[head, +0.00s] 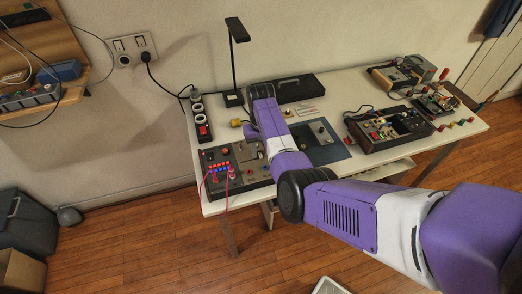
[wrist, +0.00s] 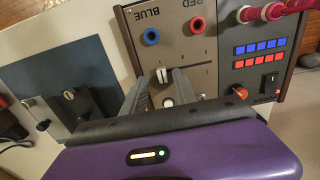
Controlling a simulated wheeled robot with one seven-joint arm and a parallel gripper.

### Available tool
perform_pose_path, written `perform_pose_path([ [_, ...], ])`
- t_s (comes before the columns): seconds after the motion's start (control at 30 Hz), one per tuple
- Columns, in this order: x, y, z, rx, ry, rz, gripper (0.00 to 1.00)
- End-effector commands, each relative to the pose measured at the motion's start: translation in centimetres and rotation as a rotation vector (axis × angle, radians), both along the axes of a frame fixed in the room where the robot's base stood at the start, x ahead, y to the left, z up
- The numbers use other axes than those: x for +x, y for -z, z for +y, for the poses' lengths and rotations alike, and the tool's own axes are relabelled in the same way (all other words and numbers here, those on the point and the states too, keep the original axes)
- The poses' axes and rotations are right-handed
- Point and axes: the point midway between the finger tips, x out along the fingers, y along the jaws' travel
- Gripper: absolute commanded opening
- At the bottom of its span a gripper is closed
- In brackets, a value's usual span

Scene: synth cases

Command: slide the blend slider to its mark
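The control panel (wrist: 178,60) has upside-down words RED and BLUE beside a red jack (wrist: 197,24) and a blue jack (wrist: 151,37). A small pale slider cap (wrist: 162,74) shows on its face, with scale ticks beyond it; I cannot read a blend label or clearly make out the mark. My gripper (wrist: 162,80) has its two grey fingers apart, one on each side of the cap. I cannot tell whether they touch it. A second pale round part (wrist: 168,102) shows between the fingers. In the head view my arm hides the gripper and the slider.
Blue and red button rows (wrist: 262,54), a black rocker switch (wrist: 270,84) and red plugs (wrist: 270,11) lie right of the fingers. A blue-grey plate (wrist: 70,85) with a latch-like fitting lies left. A desk lamp (head: 234,60) and other devices (head: 390,128) stand on the table.

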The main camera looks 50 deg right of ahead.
Motion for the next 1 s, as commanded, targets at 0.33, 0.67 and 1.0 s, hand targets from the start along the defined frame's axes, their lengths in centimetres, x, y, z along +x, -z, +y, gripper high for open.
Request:
perform_pose_path([
  [0.33,0.1,-5.0,-0.1,-0.004,-0.001,-0.004,0.35],
  [0.67,0.0,-7.6,-0.1,-0.001,0.0,0.0,0.35],
  [1.0,0.0,-7.6,-0.1,-0.001,0.0,-0.001,0.35],
])
